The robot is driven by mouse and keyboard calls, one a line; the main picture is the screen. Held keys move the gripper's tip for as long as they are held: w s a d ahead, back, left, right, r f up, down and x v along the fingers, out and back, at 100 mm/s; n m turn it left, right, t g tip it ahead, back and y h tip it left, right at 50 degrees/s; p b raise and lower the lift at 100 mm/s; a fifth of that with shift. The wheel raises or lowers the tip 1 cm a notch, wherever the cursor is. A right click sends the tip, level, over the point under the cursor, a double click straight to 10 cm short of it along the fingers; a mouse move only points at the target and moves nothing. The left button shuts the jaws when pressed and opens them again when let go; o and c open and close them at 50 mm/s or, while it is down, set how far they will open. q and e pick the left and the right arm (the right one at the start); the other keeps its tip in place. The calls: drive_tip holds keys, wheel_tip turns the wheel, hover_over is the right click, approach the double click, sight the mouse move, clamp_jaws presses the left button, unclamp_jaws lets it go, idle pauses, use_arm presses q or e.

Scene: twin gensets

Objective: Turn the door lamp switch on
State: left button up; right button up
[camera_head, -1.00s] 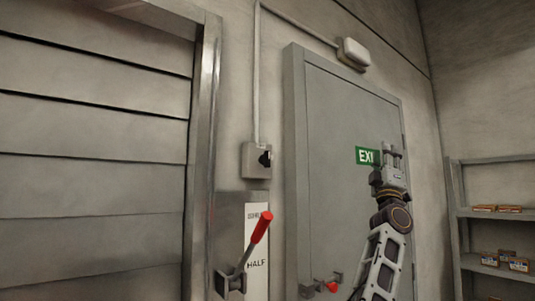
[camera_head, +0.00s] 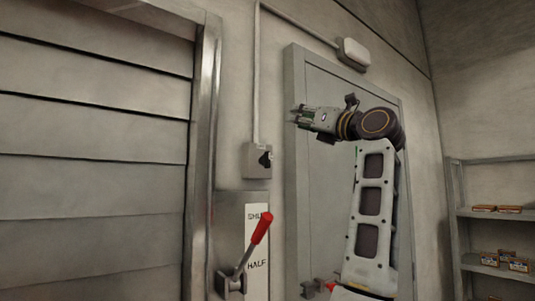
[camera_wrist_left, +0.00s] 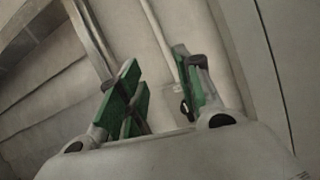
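The door lamp switch is a small grey wall box (camera_head: 252,161) with a dark rotary knob (camera_head: 265,159) on its front, left of the door frame. The box shows in the left wrist view (camera_wrist_left: 174,103) between the fingers, partly hidden by one of them. The pale lamp (camera_head: 354,53) above the door shows no clear glow. My left gripper (camera_head: 295,116) points left in front of the door's upper left edge, above and right of the switch. In the left wrist view its green-padded fingers (camera_wrist_left: 165,92) are apart with nothing between them touching. My right gripper is not in view.
A red-handled lever (camera_head: 261,228) on a plate marked HALF stands below the switch. A conduit (camera_head: 256,80) runs up from the box. The grey door (camera_head: 325,180) is behind my arm. Shelves (camera_head: 497,214) with small boxes stand at right.

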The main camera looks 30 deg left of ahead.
sight(269, 152)
use_arm(q)
wheel_tip(269, 152, down, 8)
drive_tip(key=a+n+g+h, duration=0.1)
drive_tip(key=h, duration=0.3)
drive_tip(key=shift+a+r, duration=0.25)
drive_tip(key=shift+a, duration=0.1)
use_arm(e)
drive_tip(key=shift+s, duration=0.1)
use_arm(q)
drive_tip(key=shift+a+n, duration=0.15)
drive_tip(key=shift+n, duration=0.15)
drive_tip(key=p+x, duration=0.2)
drive_tip(key=x, duration=0.6)
drive_tip(key=shift+w+f, duration=0.1)
drive_tip(key=x, duration=0.4)
drive_tip(key=shift+p, duration=0.35)
drive_tip(key=shift+w+a+f, duration=0.1)
drive_tip(key=shift+w+a, duration=0.15)
drive_tip(key=shift+a, duration=0.45)
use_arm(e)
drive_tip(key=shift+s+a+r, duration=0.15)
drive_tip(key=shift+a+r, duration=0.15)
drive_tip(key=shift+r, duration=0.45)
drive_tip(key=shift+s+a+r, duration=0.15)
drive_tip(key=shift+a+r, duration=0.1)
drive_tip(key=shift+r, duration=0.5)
use_arm(q)
drive_tip(key=shift+c, duration=0.3)
